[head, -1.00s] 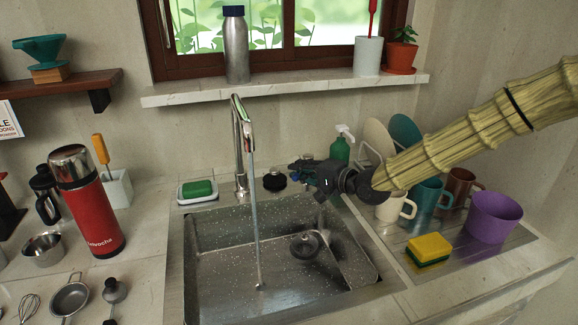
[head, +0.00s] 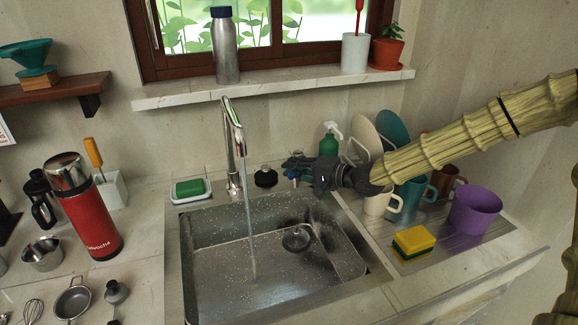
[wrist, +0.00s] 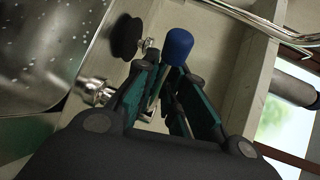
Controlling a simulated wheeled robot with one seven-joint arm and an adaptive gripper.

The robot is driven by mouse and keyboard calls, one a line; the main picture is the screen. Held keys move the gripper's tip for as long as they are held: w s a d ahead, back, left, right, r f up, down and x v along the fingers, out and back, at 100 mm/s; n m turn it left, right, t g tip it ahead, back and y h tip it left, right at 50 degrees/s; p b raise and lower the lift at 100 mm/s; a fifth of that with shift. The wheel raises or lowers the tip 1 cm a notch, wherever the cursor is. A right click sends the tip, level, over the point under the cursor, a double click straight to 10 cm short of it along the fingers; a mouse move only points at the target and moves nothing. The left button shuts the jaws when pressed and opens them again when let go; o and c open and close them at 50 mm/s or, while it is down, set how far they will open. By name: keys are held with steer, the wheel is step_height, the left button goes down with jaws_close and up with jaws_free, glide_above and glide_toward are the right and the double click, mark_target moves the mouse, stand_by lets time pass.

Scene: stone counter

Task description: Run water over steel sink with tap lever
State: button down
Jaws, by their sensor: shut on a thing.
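The chrome tap (head: 233,150) stands behind the steel sink (head: 172,240). A thin stream of water (head: 250,220) falls from its spout to the basin floor, and its walls and floor are speckled with drops. My gripper (head: 292,168) is behind the sink's back right corner, right of the tap. The wrist view shows the gripper (wrist: 165,90) closed around a thin lever with a blue knob (wrist: 178,46), which sticks out past the fingertips. The fingers hide most of the lever. In the head view the gripper covers it.
A green soap bottle (head: 329,140), mugs and a purple cup (head: 475,210) stand right of the sink, with a yellow-green sponge (head: 413,242) in front. A green sponge in a dish (head: 190,189) lies left of the tap. A red flask (head: 88,215) stands on the left counter.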

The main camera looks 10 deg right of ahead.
steer(key=shift+w+d+r, duration=0.1)
steer(key=shift+w+r, duration=0.05)
steer(key=shift+r, duration=0.1)
steer(key=c, duration=1.5)
jaws_free()
steer(key=shift+f, duration=0.1)
steer(key=shift+o, duration=0.2)
steer(key=shift+f, duration=0.1)
steer(key=v, duration=1.2)
steer(key=shift+c, duration=0.4)
